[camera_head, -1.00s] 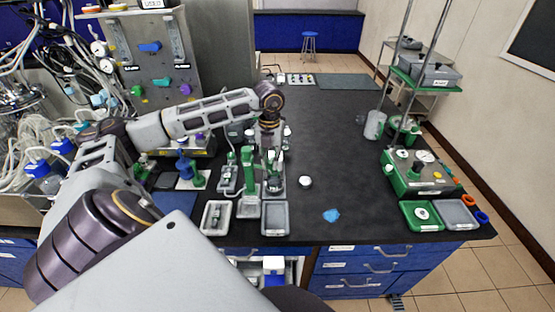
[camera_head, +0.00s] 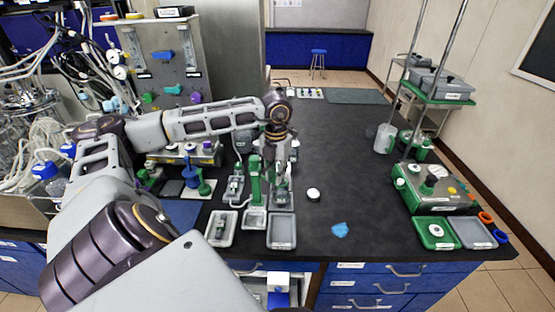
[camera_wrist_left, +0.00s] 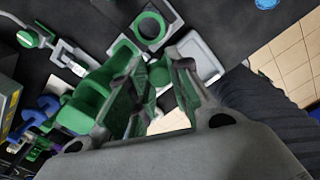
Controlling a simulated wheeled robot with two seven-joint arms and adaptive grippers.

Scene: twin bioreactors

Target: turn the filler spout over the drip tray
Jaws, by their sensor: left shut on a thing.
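The green filler (camera_head: 256,182) stands upright at the near side of the black bench. Its spout (camera_wrist_left: 160,72) shows in the wrist view as a green piece at the fingers. My left gripper (camera_head: 279,152) reaches down just right of the filler's upper part. It also shows in the wrist view (camera_wrist_left: 155,90), with its fingers shut on the green spout, which they partly hide. A small grey tray (camera_head: 255,224), seemingly the drip tray, lies at the filler's foot. I cannot tell exactly where the spout's outlet points. My right gripper is not in view.
A grey tray (camera_head: 282,244) and a tray with small parts (camera_head: 217,239) flank the small tray. A white-topped puck (camera_head: 313,193) and a blue scrap (camera_head: 340,230) lie to the right. A green-based machine (camera_head: 436,190) stands at the right edge.

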